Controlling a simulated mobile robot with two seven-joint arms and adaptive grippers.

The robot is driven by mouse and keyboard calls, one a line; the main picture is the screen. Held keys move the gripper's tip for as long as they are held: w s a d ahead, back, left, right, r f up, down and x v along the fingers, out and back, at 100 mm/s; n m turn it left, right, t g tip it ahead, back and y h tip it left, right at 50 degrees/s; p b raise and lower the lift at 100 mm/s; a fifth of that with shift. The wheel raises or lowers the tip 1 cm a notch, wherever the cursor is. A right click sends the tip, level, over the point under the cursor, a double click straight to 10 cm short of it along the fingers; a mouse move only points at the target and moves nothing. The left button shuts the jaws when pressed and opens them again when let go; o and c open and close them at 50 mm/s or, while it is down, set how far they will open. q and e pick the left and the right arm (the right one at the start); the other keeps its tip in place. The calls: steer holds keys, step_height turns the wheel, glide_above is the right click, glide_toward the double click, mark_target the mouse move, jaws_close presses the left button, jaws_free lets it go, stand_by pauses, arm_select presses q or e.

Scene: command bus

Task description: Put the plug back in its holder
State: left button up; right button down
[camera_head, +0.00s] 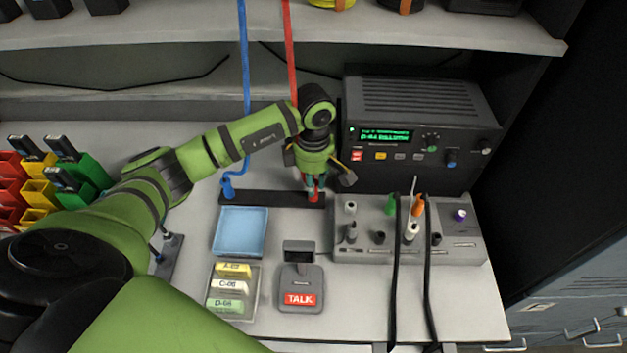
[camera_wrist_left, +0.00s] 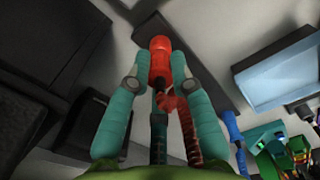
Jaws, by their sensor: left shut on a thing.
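My left gripper (camera_head: 315,190) is shut on a red plug (camera_head: 313,181) with a red cable (camera_head: 287,45) hanging from above. In the left wrist view the teal fingers (camera_wrist_left: 159,82) close on both sides of the red plug (camera_wrist_left: 160,58). The dark holder strip (camera_head: 270,198) lies on the desk, and the gripper is over its right end. A blue plug (camera_head: 228,186) with a blue cable stands at the strip's left end. I cannot tell whether the red plug's tip touches the strip. My right gripper is not in view.
A light-blue tray (camera_head: 240,231), a card holder (camera_head: 252,309) and a TALK button unit (camera_head: 299,290) lie in front. A radio (camera_head: 423,130) and a grey jack panel (camera_head: 364,255) with black cables are to the right. Coloured bins (camera_head: 85,170) are at left.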

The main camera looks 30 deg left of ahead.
arm_select(q)
steer(key=shift+f+b, duration=0.3)
steer(key=shift+b, duration=0.15)
stand_by(0.6)
steer(key=o, duration=1)
steer(key=shift+r, duration=0.15)
steer(key=shift+r+p, duration=2.45)
steer(key=shift+r, duration=1.5)
steer(key=shift+s+f, duration=0.15)
